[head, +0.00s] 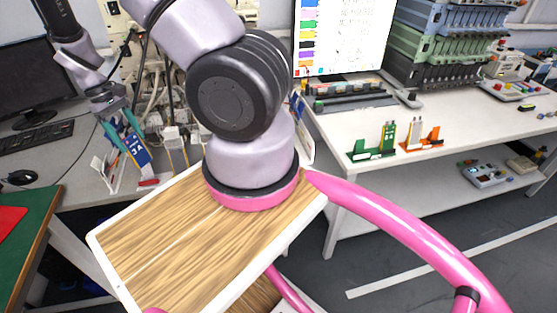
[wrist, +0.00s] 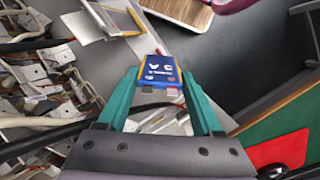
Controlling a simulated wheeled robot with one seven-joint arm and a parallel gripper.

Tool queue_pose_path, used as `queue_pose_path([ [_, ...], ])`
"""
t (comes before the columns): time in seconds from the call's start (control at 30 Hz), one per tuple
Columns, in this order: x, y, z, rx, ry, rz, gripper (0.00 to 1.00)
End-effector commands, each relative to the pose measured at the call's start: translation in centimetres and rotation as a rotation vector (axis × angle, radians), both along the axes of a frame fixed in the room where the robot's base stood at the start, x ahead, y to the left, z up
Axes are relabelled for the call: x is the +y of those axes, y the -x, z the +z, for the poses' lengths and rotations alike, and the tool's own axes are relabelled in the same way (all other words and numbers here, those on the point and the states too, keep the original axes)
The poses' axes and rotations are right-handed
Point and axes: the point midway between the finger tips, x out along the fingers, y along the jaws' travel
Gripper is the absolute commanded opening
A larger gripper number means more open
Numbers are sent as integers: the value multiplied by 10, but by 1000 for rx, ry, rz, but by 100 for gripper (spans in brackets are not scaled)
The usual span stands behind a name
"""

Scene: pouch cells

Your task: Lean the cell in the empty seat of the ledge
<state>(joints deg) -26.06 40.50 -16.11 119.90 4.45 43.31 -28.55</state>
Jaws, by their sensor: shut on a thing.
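The cell (wrist: 160,74) is a flat blue pouch with white markings, a yellow edge and two small tabs. It also shows in the head view (head: 138,151), tilted above the grey desk at left. My gripper (wrist: 162,78) has teal fingers shut on its two sides; in the head view my gripper (head: 126,140) is at the left. Pale upright plates with yellow edges stand near the cell, at the upper left of the wrist view (wrist: 102,20); they may belong to the ledge. I cannot make out the empty seat clearly.
Cluttered white parts and cables (wrist: 40,90) lie beside the cell. A keyboard (head: 40,138) and mouse (head: 22,177) are at far left. A green table (head: 30,240) is at lower left. Green (head: 372,146) and orange (head: 421,140) stands are on the right table.

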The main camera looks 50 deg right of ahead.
Motion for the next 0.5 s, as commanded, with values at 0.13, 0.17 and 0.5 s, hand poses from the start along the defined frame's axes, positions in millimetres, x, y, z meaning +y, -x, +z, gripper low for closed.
queue_pose_path([
  [0.13,-10,-12,12,-4,-2,-360,36],
  [0.17,-12,-14,14,-4,-2,-427,36],
  [0.5,-21,-25,14,-3,1,-879,36],
])
